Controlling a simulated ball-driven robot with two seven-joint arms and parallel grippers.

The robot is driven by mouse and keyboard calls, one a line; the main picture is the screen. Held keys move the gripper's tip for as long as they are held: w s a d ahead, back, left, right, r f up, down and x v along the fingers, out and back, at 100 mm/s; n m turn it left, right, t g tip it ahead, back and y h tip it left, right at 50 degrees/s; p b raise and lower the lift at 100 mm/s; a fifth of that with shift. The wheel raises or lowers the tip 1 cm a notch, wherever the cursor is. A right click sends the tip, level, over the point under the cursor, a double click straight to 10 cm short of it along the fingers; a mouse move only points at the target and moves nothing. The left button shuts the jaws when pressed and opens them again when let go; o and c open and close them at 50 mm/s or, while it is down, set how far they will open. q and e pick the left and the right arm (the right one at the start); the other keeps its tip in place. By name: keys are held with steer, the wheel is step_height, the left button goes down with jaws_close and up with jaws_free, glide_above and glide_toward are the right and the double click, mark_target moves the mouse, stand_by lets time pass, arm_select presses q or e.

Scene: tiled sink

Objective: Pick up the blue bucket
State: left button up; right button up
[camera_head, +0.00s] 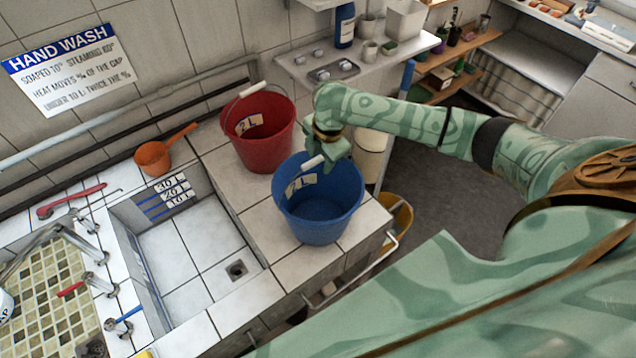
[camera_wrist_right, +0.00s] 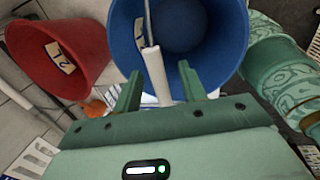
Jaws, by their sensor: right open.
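I cannot tell whether either finger touches the grip. My left gripper is not in view.
A red bucket (camera_head: 258,130) stands close behind and left of the blue one. An orange dipper (camera_head: 153,158) lies further left. The tiled sink basin (camera_head: 190,250) is left of the bucket. A yellow bucket (camera_head: 398,218) is below the counter edge. A shelf (camera_head: 400,52) is behind.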

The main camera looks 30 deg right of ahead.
steer(key=shift+w+f, duration=0.2)
steer(key=shift+f, duration=0.4)
steer(key=shift+w+f, duration=0.15)
steer(key=shift+f, duration=0.45)
steer(key=shift+c, duration=0.3)
steer(key=shift+s, duration=0.1)
jaws_close()
steer(key=shift+r, duration=0.1)
